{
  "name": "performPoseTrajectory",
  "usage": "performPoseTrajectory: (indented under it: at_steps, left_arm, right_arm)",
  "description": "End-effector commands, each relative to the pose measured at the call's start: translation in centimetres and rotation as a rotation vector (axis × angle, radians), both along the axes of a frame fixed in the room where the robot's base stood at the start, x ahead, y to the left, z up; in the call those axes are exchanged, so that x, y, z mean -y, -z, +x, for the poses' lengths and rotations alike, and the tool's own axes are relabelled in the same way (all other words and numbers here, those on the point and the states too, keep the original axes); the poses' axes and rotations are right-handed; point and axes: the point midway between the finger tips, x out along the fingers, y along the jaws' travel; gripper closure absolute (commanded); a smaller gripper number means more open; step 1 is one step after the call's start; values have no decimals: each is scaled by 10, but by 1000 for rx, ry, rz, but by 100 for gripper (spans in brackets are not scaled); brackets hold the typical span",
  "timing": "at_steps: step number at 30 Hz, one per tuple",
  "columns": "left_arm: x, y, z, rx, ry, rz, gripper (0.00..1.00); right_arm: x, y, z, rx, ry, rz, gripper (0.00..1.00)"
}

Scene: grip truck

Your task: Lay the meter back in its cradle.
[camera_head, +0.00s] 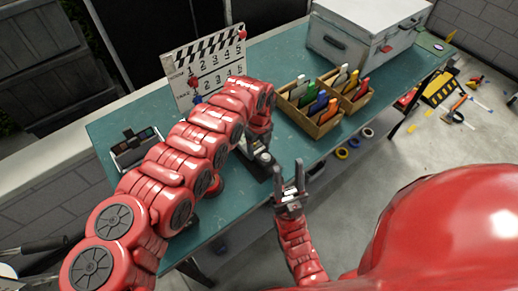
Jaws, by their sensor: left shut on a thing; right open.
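My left gripper (262,148) is above the teal table near its front edge, beyond my red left arm. It is shut on a small pale and dark thing (264,157), which seems to be the meter; the fingers and arm partly hide it. A dark, low piece (246,153) shows beside and under it and may be the cradle. I cannot tell whether the meter touches it. My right gripper (289,184) is open and empty, just off the table's front edge, to the right of and nearer than the left one.
A clapperboard (207,65) stands at the back. A wooden divided box (318,127) with coloured items is to the right, a grey case (365,35) at the far right. A dark holder (134,148) sits at the left. The table (285,60) is bare behind the box.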

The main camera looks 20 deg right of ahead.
Motion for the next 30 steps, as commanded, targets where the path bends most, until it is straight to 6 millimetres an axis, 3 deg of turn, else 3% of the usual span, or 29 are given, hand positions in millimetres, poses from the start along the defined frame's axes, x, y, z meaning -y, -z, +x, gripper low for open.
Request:
performPoseTrajectory:
  at_steps: [30]
  left_arm:
    - [1, 12, 0, 1, 1, -1, 100]
  right_arm:
    - [0, 17, 0, 0, 0, 0, 55]
